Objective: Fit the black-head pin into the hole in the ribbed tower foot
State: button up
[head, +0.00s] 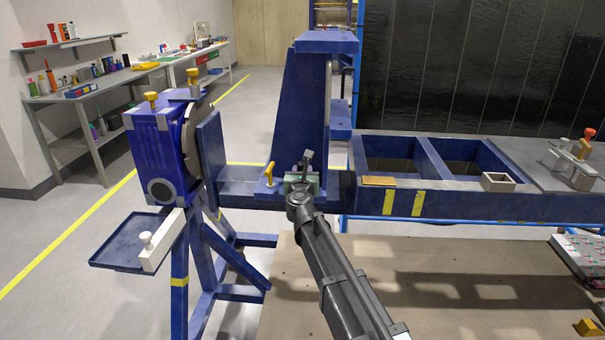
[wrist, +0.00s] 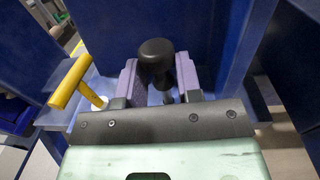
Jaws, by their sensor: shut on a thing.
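The black-head pin (wrist: 157,54) stands between the two purple-grey fingers of my gripper (wrist: 157,84) in the wrist view, its round head above them. My gripper is shut on it. In the head view the dark pin (head: 307,158) sticks up, slightly tilted, from my gripper (head: 303,182). My gripper is low at the foot of the blue ribbed tower (head: 303,105), over the blue foot plate (head: 240,183). The pin's lower end and the hole are hidden, so I cannot tell whether the tip is in it.
A yellow-handled pin (head: 269,173) stands in the foot plate left of my gripper, also in the wrist view (wrist: 72,80). The tower wall rises close behind. A blue headstock (head: 160,150) with yellow knobs stands left, a blue frame (head: 455,205) right.

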jog(key=shift+f+b, duration=1.75)
jog(key=shift+f, duration=0.1)
jog(key=o, duration=1)
jog(key=s, duration=1)
jog(key=shift+s+d, duration=0.2)
jog(key=shift+s, duration=0.2)
